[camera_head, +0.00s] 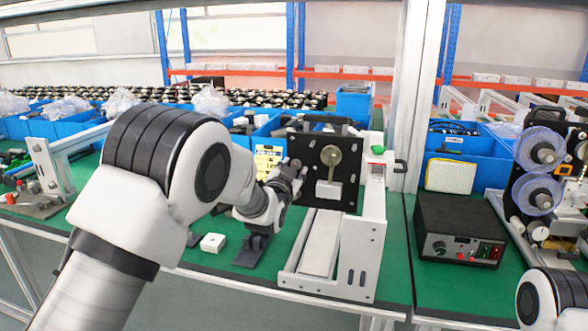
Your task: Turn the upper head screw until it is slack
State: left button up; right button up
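The coder head is a black square plate (309,190) with a brass-coloured round part (331,155) and a pale block (328,190) below it. It stands on a white frame (372,235) on the green bench. My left gripper (293,166) is at the left edge of the plate, around its upper half. Its fingertips are small and dark against the black plate, so I cannot tell whether they touch or grip a screw. The upper head screw is not clearly visible there. My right arm shows only at the lower right corner; its gripper is out of view.
A black control box (458,228) stands right of the coder. Further right is a machine with blue-rimmed reels (541,148). Blue bins (75,128) line the back. A small white block (213,242) and a dark stand (252,250) lie left of the frame.

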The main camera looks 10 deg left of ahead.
pick_arm(q)
grip_shut()
jog(key=shift+n, duration=1.1)
jog(key=shift+c, duration=1.4)
grip_release()
jog(key=shift+n, duration=1)
jog(key=shift+o, duration=1.4)
jog(key=shift+s+a+b, duration=0.1)
jog(key=shift+s+b, duration=0.55)
jog(key=shift+s, duration=1.9)
